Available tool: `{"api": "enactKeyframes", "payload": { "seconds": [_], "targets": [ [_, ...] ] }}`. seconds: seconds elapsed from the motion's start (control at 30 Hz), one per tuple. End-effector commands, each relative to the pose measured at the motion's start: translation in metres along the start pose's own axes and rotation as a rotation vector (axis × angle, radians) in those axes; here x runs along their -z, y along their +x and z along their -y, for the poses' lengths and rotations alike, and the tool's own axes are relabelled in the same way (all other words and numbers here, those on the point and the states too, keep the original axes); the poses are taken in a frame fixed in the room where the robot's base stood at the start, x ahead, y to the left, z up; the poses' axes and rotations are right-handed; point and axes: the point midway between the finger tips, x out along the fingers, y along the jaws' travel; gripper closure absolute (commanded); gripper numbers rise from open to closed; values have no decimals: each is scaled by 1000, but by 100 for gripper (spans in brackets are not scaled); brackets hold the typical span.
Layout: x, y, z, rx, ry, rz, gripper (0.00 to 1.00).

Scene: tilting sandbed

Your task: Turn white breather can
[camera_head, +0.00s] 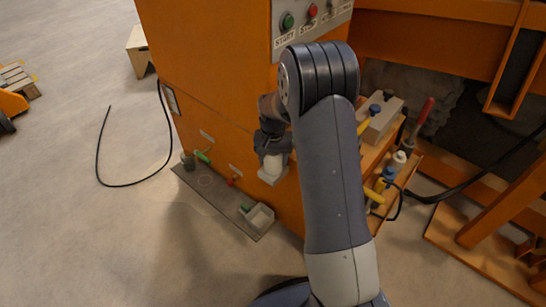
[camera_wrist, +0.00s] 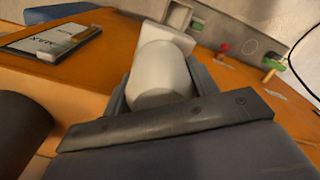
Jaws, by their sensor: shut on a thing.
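The white breather can (camera_wrist: 160,76) is a smooth pale cylinder between the two dark fingers of my gripper (camera_wrist: 158,90) in the wrist view. A pale square block (camera_wrist: 168,38) shows just beyond its far end. In the head view my gripper (camera_head: 272,148) is low at the front face of the orange cabinet (camera_head: 215,90), shut on the white can (camera_head: 273,163). The fingers are on both sides of the can. Its near end is partly hidden by the gripper body in the wrist view.
A grey strip (camera_head: 222,205) on the floor carries a small open box (camera_head: 260,217). Green (camera_head: 203,157) and red (camera_head: 231,181) handles sit on the cabinet's low front. A black cable (camera_head: 130,185) lies on open floor.

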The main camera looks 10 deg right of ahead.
Motion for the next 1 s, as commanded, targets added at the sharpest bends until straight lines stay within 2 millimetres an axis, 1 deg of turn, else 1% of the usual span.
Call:
{"api": "enactKeyframes", "payload": {
  "seconds": [0.2,0.33,0.87,0.9,1.0],
  "targets": [
    [0,-1,0,0,-111,0,67],
    [0,-1,0,0,-149,0,67],
    [0,0,0,0,-174,-1,67],
    [0,0,0,0,-174,-1,42],
    [0,0,0,0,-174,-1,34]
  ]
}}
